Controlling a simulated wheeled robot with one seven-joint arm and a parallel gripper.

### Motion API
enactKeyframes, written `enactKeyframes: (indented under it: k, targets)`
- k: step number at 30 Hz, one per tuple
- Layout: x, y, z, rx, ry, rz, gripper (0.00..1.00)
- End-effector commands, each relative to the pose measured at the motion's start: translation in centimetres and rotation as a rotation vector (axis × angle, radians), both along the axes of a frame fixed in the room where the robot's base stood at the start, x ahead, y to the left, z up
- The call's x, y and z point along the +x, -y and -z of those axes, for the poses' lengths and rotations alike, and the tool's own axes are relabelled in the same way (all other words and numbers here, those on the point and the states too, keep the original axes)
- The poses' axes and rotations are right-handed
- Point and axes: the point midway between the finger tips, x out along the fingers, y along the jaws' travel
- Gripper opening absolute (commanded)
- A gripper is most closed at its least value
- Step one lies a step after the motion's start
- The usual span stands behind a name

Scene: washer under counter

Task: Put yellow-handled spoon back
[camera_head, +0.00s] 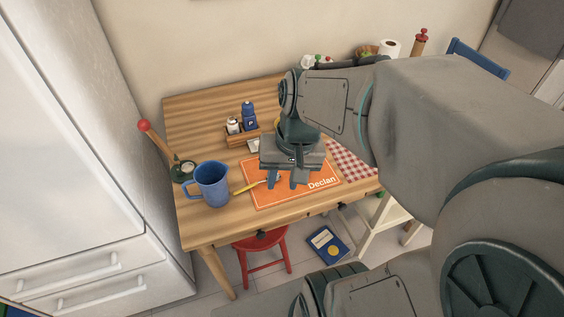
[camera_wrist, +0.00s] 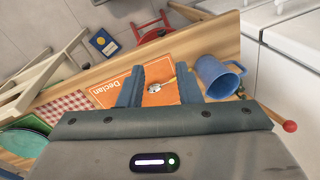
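The yellow-handled spoon (camera_head: 249,187) lies at the left edge of the orange "Declan" placemat (camera_head: 265,199), its handle pointing left toward the blue mug (camera_head: 211,184). In the wrist view the spoon's metal bowl (camera_wrist: 154,88) shows between my fingers, over the orange placemat (camera_wrist: 107,91). The blue mug (camera_wrist: 216,76) is beside the handle end. My gripper (camera_head: 284,182) is over the placemat, pointing down. In the wrist view my gripper (camera_wrist: 158,84) has its fingers wide apart, with nothing held. I cannot tell its exact height above the spoon.
A wooden caddy (camera_head: 240,138) with shakers stands behind the placemat. A red-checked cloth (camera_head: 350,160) lies to the right. A red-knobbed stick (camera_head: 145,127) rises at the table's left. A red stool (camera_head: 264,242) stands below the front edge. Bare wood shows at the front left.

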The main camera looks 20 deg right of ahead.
Motion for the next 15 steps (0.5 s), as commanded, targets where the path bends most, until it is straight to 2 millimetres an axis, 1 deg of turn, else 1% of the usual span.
enactKeyframes:
  k: [1,6,10,15]
  targets:
    - [-0.5,-0.1,-0.7,-0.046,0.052,-0.061,0.31]
    - [-1.4,0.1,-1.9,-0.155,0.163,-0.191,0.31]
    - [-1.6,0.2,-2.3,-0.19,0.199,-0.231,0.31]
    - [-1.6,0.2,-2.3,-0.196,0.202,-0.237,0.31]
